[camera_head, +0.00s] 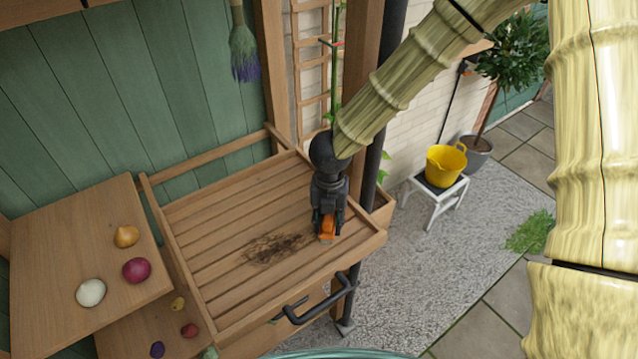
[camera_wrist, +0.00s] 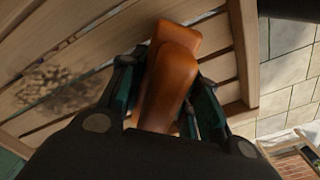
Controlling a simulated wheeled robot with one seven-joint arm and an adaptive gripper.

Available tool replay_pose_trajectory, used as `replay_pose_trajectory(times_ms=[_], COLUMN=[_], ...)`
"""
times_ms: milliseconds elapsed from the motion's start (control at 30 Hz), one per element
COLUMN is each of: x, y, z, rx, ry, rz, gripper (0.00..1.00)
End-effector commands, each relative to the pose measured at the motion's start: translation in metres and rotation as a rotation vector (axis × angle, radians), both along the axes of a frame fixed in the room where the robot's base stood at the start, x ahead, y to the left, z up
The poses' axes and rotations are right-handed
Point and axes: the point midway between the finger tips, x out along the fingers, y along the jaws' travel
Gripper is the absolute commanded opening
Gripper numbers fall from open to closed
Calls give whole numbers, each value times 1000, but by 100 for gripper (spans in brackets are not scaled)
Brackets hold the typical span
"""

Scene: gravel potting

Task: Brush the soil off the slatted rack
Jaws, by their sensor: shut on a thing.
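The slatted rack (camera_head: 215,205) is a wooden tray of slats with a raised rim. A dark patch of loose soil (camera_head: 273,249) lies on its slats, towards the front middle. My gripper (camera_head: 328,222) points down over the rack's right end, to the right of the soil. It is shut on an orange-brown brush (camera_head: 327,230), which fills the jaws in the wrist view (camera_wrist: 170,80). The brush's bristles are hidden, and I cannot tell whether it touches the slats. In the wrist view the soil (camera_wrist: 60,80) shows at the left, apart from the brush.
A dark bar handle (camera_head: 318,300) sticks out at the rack's front. A wooden shelf (camera_head: 60,240) at the left holds onions, with more bulbs on a lower board. A yellow bucket (camera_head: 446,166) stands on a white stool at the right. The rack's left half is clear.

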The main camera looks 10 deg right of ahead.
Motion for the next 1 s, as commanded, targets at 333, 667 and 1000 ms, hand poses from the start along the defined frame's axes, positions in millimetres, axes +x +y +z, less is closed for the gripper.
replay_pose_trajectory(times_ms=[333, 667, 1000], x=[1, 1, 1], y=[0, 0, 0], z=[41, 69, 74], rx=[3, 3, 2], ry=[-4, -4, -3], rz=[-2, -2, -2], gripper=[6, 6, 6])
